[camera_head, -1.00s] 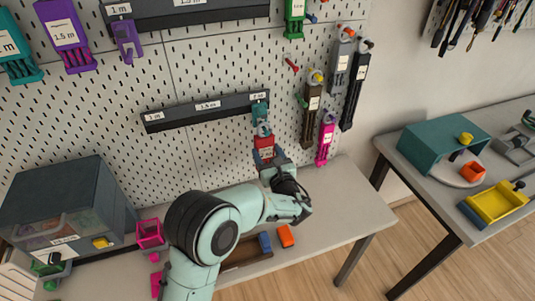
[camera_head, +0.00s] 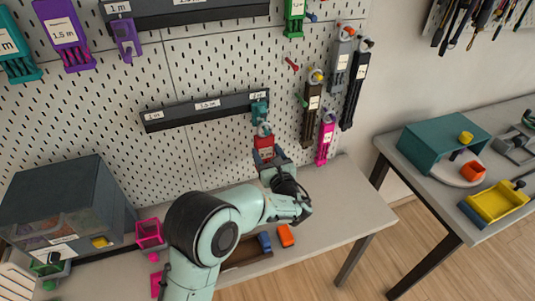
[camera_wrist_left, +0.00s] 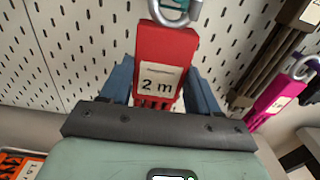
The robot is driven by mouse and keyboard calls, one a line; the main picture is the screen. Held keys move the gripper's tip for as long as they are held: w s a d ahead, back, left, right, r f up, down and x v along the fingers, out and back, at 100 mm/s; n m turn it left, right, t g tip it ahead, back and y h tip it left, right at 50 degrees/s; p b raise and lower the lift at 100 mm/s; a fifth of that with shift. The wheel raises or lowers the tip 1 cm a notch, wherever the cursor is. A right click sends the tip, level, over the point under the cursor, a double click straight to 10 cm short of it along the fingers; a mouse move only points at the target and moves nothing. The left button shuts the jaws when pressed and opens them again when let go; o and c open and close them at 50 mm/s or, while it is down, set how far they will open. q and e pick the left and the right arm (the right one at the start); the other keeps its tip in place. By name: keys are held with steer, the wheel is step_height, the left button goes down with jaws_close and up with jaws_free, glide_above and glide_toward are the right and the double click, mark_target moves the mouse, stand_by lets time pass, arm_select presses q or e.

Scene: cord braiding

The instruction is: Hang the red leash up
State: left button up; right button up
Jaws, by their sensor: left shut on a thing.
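The red leash (camera_head: 263,143) is a red block with a "2 m" label and a metal ring at its top. It hangs upright against the pegboard, just below a teal hook (camera_head: 259,110) at the right end of the lower dark rail (camera_head: 190,112). My left gripper (camera_head: 270,162) is shut on the red leash from below. In the left wrist view the red leash (camera_wrist_left: 164,60) sits between the two blue fingers, with its metal ring (camera_wrist_left: 176,12) above. Whether the ring is on the hook I cannot tell. My right gripper is not in view.
Brown (camera_head: 312,112), grey, black and pink (camera_head: 326,138) leashes hang close to the right. A grey cabinet (camera_head: 65,215) stands on the left of the table. Orange (camera_head: 285,235) and blue (camera_head: 265,243) blocks lie below my arm. The table's right end (camera_head: 350,205) is clear.

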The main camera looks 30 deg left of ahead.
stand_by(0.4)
arm_select(q)
steer(key=o, duration=1.3)
steer(key=shift+f, duration=0.1)
steer(key=shift+b+v, duration=0.4)
steer(key=shift+v, duration=2.6)
